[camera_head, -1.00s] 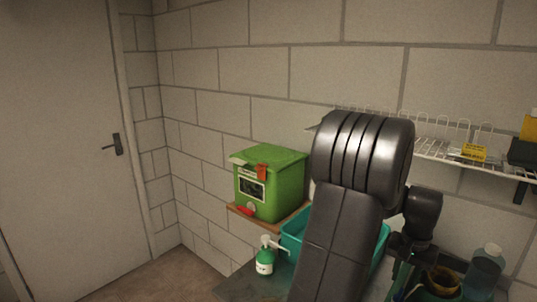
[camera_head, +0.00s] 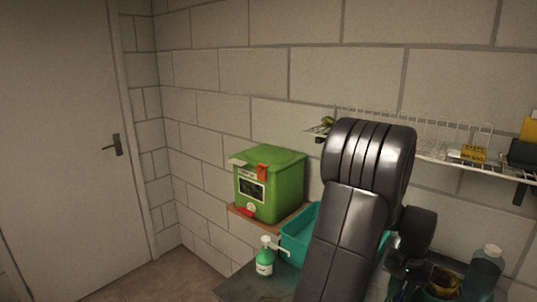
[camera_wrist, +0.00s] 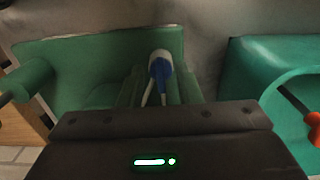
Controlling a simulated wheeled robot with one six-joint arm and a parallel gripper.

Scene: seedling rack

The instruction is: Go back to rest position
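My arm rises in front of the bench in the head view and bends over at the top. My gripper (camera_head: 402,272) hangs low behind the arm, dark and mostly hidden there.
A green box (camera_head: 272,186) sits on a wooden wall shelf. A pump bottle (camera_head: 264,262) and a teal tray (camera_head: 296,236) are on the bench. A clear bottle (camera_head: 484,270) and a brown pot (camera_head: 443,282) stand at right. A white wire shelf (camera_head: 450,158) holds small items above.

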